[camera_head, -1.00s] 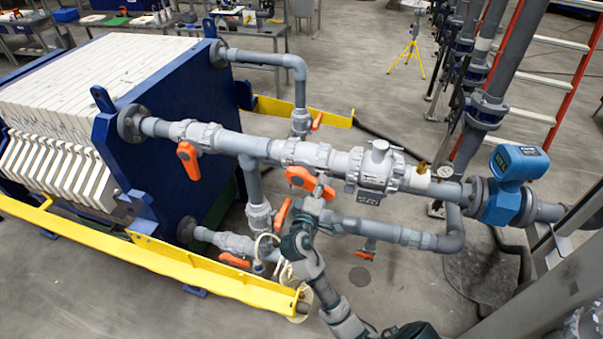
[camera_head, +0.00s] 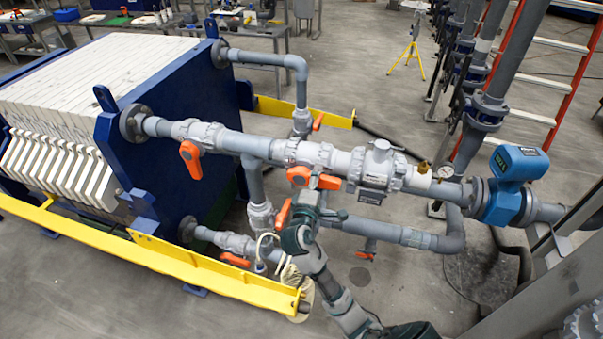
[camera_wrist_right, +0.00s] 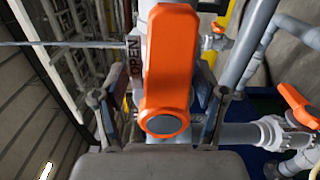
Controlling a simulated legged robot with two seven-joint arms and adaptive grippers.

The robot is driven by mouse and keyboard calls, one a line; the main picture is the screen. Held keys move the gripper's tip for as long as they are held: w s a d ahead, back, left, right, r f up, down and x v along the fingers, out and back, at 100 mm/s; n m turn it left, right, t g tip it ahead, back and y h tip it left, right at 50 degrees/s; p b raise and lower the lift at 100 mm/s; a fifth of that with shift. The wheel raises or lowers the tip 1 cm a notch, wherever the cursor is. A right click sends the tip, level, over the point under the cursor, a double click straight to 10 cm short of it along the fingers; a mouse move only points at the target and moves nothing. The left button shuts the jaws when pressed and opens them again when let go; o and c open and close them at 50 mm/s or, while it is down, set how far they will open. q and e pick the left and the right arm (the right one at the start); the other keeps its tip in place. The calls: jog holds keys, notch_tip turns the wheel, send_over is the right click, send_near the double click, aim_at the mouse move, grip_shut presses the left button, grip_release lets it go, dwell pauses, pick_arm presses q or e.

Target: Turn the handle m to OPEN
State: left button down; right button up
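An orange valve handle (camera_head: 328,182) sits on the front of the grey horizontal pipe in the head view. I cannot read an "m" on it. My right gripper (camera_head: 309,192) is in front of the handle and hides its middle. In the right wrist view the handle (camera_wrist_right: 172,65) fills the centre, with a grey round cap at its lower end. The right gripper's fingers (camera_wrist_right: 158,103) stand apart on either side of the handle, with visible gaps. The word OPEN (camera_wrist_right: 134,62) is on a label left of the handle. My left gripper is out of view.
Other orange handles hang nearby: one to the left (camera_head: 190,160), one just below (camera_head: 284,214), one low (camera_head: 235,260). A grey pipe (camera_head: 400,235) runs lower right. A yellow rail (camera_head: 170,262) crosses the front left. A blue flowmeter (camera_head: 505,190) stands at right.

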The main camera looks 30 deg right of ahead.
aim_at(320, 183)
jog(key=shift+s+a, duration=0.2)
jog(key=shift+a, duration=0.05)
jog(key=v, duration=0.5)
jog(key=shift+s+f, duration=0.2)
jog(key=shift+s, duration=0.35)
jog(key=shift+a, duration=0.25)
jog(key=shift+a, duration=0.15)
